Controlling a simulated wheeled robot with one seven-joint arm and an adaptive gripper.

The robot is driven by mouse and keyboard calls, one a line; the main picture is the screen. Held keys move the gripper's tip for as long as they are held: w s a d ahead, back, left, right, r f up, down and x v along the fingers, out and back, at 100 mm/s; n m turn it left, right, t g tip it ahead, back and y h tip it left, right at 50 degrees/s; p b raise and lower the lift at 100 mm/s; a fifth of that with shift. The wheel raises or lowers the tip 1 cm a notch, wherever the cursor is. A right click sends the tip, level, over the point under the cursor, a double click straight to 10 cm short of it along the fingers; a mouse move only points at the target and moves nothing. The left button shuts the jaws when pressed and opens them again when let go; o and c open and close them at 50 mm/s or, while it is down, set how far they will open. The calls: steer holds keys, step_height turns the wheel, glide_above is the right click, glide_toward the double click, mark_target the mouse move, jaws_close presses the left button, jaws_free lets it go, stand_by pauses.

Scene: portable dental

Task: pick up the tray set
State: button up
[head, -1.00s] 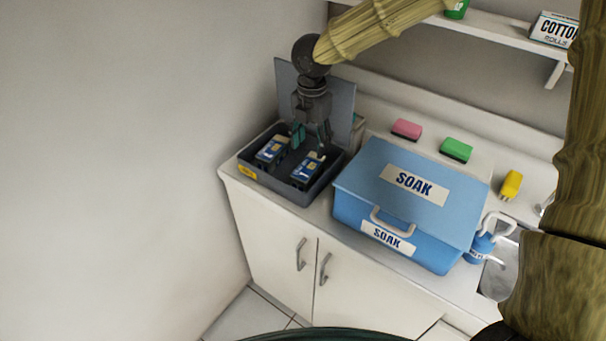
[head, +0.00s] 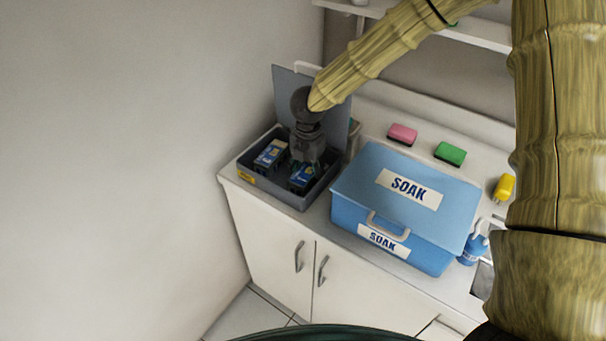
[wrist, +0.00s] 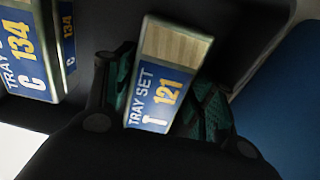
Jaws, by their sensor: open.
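Two blue-and-white labelled packs stand in a dark grey open box (head: 290,201) on the counter. The left pack (head: 270,154) reads "TRAY C 134" in the wrist view (wrist: 28,50). My gripper (wrist: 160,95) is open, with its green-padded fingers on either side of the tray set. Whether the pads touch it cannot be told. In the head view my gripper (head: 304,165) reaches down into the box and partly hides the tray set.
A blue lidded SOAK bin (head: 350,215) stands right of the grey box. The box's raised lid (head: 288,90) is behind my gripper. Pink (head: 402,134), green (head: 450,153) and yellow (head: 504,187) sponges lie at the back. A wall is on the left.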

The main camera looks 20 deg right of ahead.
steer(key=shift+f, duration=0.2)
steer(key=shift+c, duration=0.3)
steer(key=c, duration=0.7)
steer(key=shift+c, duration=0.3)
steer(key=shift+r, duration=0.15)
